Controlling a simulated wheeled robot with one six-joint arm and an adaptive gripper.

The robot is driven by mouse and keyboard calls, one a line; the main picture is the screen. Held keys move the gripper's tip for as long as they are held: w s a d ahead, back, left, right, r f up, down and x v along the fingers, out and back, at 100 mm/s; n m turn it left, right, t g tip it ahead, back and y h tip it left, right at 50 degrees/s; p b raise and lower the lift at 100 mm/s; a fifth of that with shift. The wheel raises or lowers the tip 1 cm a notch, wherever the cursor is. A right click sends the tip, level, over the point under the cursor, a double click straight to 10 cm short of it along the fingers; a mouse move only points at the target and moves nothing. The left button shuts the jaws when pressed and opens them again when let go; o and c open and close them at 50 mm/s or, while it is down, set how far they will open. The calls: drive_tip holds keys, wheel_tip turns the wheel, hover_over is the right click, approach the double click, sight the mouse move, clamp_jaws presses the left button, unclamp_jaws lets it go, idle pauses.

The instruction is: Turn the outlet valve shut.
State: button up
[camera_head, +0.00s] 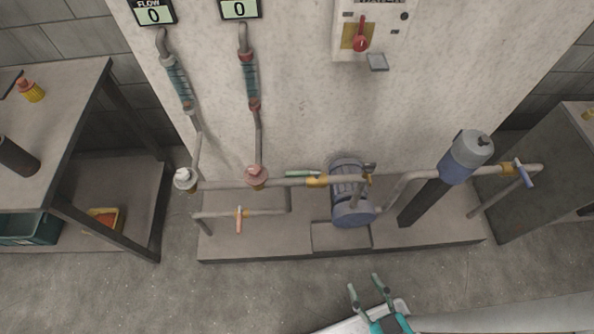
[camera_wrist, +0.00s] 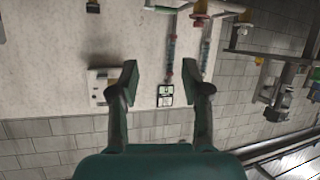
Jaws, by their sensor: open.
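Several valve handles show on the pipework in the head view, and no label tells which is the outlet valve. A blue handle (camera_head: 523,174) sits at the far right pipe end, beside a yellow fitting (camera_head: 507,169). A green handle (camera_head: 303,173) lies along the middle pipe beside another yellow fitting (camera_head: 317,181). An orange handle (camera_head: 239,220) points down from the lower left pipe. My gripper (camera_head: 364,283) is open and empty, in front of the plinth, apart from every handle. In the wrist view my gripper (camera_wrist: 160,75) faces the wall panel with nothing between its fingers.
A blue pump (camera_head: 352,212) and a blue-grey cylinder (camera_head: 467,157) stand along the low plinth (camera_head: 270,250). A control box (camera_head: 371,30) with a red switch and two displays reading 0 are above. A table (camera_head: 60,110) stands left, a grey cabinet (camera_head: 548,185) right. Floor in front is clear.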

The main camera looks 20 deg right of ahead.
drive_tip(key=w+f+n+g, duration=0.3)
drive_tip(key=w+f, duration=0.6)
drive_tip(key=w, duration=0.2)
drive_tip(key=n+g+y, duration=0.4)
drive_tip(key=n+g, duration=0.3)
drive_tip(key=n, duration=0.4)
approach(295, 173)
drive_tip(key=x, duration=0.9)
drive_tip(key=shift+w, duration=0.1)
drive_tip(key=shift+c, duration=0.2)
clamp_jaws()
